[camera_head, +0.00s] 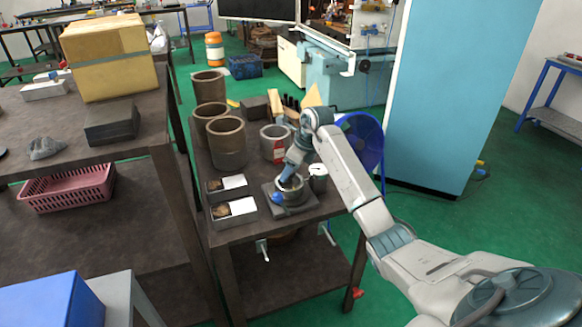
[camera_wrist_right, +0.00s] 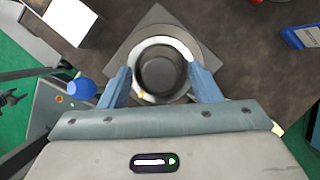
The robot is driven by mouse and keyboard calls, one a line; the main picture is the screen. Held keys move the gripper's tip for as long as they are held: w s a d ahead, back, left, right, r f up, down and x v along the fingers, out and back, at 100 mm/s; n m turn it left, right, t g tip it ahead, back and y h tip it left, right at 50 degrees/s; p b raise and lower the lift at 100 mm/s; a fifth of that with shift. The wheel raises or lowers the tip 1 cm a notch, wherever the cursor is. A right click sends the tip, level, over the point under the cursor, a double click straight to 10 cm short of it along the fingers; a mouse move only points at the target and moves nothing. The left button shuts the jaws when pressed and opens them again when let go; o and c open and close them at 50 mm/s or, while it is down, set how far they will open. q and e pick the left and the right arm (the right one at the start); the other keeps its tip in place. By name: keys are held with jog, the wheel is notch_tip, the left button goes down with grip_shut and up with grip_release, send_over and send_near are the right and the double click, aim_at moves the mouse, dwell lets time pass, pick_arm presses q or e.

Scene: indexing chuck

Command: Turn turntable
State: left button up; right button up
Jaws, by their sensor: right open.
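The turntable (camera_head: 293,197) is a round grey metal chuck on a square dark base plate, near the front of the dark workbench. A blue ball knob (camera_head: 278,198) sticks out at its front left. In the right wrist view the chuck (camera_wrist_right: 188,46) shows as a light ring around a dark round centre, and the blue knob (camera_wrist_right: 82,89) is at the left. My right gripper (camera_head: 288,179) is low at the chuck from above. In the wrist view its two blue fingers (camera_wrist_right: 159,69) are apart, one on each side of the ring; contact is unclear. My left gripper is not in view.
Two small open boxes (camera_head: 234,208) stand left of the chuck and a small grey cup (camera_head: 318,178) stands close at its right. Brown cylinders (camera_head: 227,142) and a grey pot with a red label (camera_head: 274,143) stand behind. A blue fan (camera_head: 362,142) is beyond the bench.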

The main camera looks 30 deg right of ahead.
jog(key=shift+c, duration=0.3)
jog(key=c, duration=0.9)
